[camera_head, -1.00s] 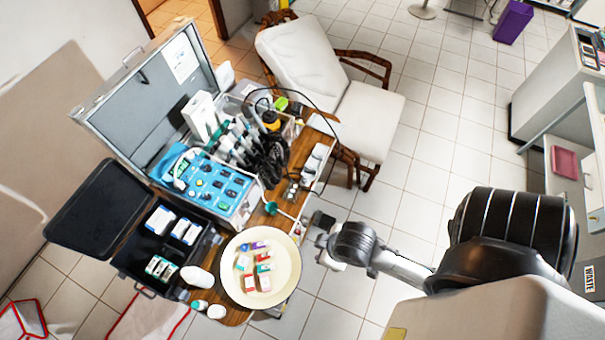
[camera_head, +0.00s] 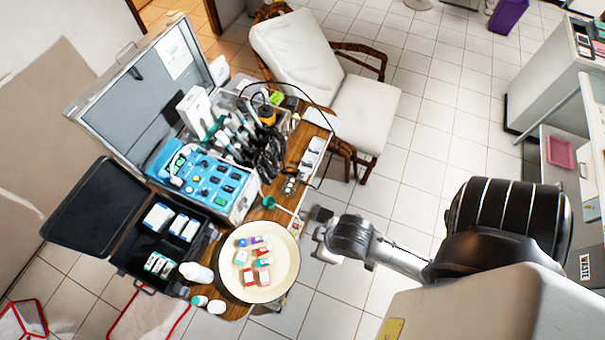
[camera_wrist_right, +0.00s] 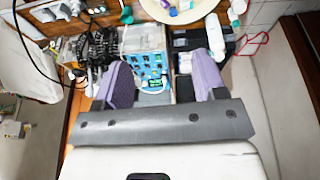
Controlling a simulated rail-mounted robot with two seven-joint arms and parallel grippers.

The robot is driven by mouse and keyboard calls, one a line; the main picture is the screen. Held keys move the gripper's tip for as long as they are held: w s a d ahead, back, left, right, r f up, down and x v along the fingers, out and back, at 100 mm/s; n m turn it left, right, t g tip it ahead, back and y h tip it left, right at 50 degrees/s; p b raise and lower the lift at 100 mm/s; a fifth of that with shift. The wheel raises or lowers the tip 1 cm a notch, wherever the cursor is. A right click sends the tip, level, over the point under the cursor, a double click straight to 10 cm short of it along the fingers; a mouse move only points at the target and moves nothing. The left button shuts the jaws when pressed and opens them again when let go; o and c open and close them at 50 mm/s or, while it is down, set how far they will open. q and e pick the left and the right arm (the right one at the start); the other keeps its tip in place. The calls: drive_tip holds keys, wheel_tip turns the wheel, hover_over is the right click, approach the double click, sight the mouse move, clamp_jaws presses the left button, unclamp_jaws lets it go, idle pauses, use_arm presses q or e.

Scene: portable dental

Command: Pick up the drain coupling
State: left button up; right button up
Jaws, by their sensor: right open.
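I cannot pick out the drain coupling for certain. A small teal part with a pale stem (camera_head: 269,202) lies on the wooden table between the blue-panelled unit and the round plate, and it may be the coupling. My right gripper (camera_head: 318,226) hangs just off the table's right edge, to the right of that part and apart from it. In the right wrist view my right gripper (camera_wrist_right: 163,75) is open, with two purple-grey fingers wide apart and nothing seen held. My left gripper is not in view.
A cream plate (camera_head: 283,284) holds several small boxes. White bottles (camera_head: 196,272) stand left of it. An open metal case (camera_head: 147,75) with a blue panel (camera_head: 212,185), a black case (camera_head: 122,258) and cables (camera_head: 266,155) crowd the table. A white chair (camera_head: 362,112) stands behind.

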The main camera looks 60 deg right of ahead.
drive_tip(key=w+d+f+n+t+h+b, duration=0.1)
drive_tip(key=w+d+f+t+h+b, duration=0.2)
drive_tip(key=w+b, duration=0.6)
drive_tip(key=w+d+f+t+b, duration=0.2)
drive_tip(key=w+d+f+b, duration=0.2)
drive_tip(key=w+b, duration=0.55)
drive_tip(key=w+d+f+n+t+h+b, duration=0.15)
drive_tip(key=w+d+f+b, duration=0.35)
drive_tip(key=b, duration=0.7)
drive_tip(key=w+d+r+n+t+h+b, duration=0.4)
drive_tip(key=w+d+r+t+h+b, duration=0.5)
drive_tip(key=w+d+r+b, duration=0.4)
drive_tip(key=n+g+y+b, duration=0.3)
drive_tip(key=n+g+y, duration=1)
drive_tip(key=n+g, duration=0.85)
hover_over(303, 171)
wheel_tip(303, 171, down, 30)
drive_tip(key=n+t, duration=0.2)
wheel_tip(303, 171, down, 9)
drive_tip(key=shift+r+b, duration=0.2)
drive_tip(key=shift+b, duration=0.65)
